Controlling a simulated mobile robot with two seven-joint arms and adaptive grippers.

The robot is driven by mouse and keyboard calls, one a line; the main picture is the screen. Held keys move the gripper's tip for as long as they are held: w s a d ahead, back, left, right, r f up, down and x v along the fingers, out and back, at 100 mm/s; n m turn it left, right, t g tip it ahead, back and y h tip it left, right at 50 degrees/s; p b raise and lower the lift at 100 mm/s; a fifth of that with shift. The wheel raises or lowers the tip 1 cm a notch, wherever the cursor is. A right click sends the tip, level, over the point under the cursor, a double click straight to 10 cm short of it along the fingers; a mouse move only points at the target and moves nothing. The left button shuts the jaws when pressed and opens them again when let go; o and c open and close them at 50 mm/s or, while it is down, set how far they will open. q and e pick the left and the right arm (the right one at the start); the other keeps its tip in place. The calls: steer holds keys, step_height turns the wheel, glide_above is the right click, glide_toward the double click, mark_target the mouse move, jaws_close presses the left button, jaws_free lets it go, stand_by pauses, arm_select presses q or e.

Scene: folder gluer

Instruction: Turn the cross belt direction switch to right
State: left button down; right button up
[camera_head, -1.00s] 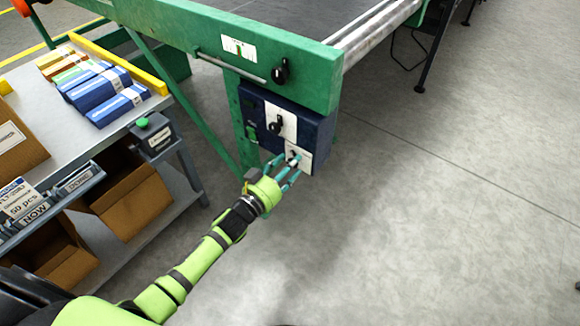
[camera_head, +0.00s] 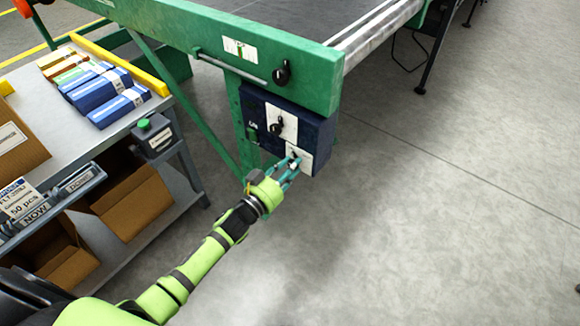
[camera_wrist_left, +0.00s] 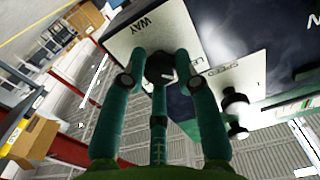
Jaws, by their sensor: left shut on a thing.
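A dark blue control box (camera_head: 316,130) hangs under the green machine frame. Its lower white plate (camera_head: 306,160) carries a small dark switch knob, mostly covered by my fingers in the head view. In the left wrist view this black knob (camera_wrist_left: 160,66) sits between my fingertips, on a white plate (camera_wrist_left: 150,30) lettered "WAY". My left gripper (camera_head: 292,163), with teal fingers, is shut on that knob; it also shows in the wrist view (camera_wrist_left: 158,75). The knob's pointing direction cannot be read clearly. My right gripper is not in view.
Another black knob (camera_head: 276,128) sits just above on the same box, and a further one (camera_head: 281,75) on the green frame (camera_head: 310,70). A grey bench (camera_head: 75,130) with cartons stands at left. The floor at right is clear.

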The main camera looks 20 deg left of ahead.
arm_select(q)
steer(key=shift+w+r+m, duration=0.1)
steer(key=shift+r+m, duration=0.25)
steer(key=shift+m, duration=0.05)
steer(key=m, duration=1.1)
steer(key=m+b, duration=0.1)
steer(key=m, duration=0.5)
steer(key=shift+d+f, duration=0.2)
steer(key=shift+d, duration=0.15)
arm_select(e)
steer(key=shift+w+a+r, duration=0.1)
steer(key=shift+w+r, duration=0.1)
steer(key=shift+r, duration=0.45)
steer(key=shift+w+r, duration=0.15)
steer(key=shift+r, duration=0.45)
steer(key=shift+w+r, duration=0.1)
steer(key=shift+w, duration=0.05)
arm_select(q)
steer(key=c, duration=0.9)
jaws_free()
steer(key=shift+d, duration=0.1)
steer(key=shift+c, duration=0.2)
steer(key=shift+f, duration=0.1)
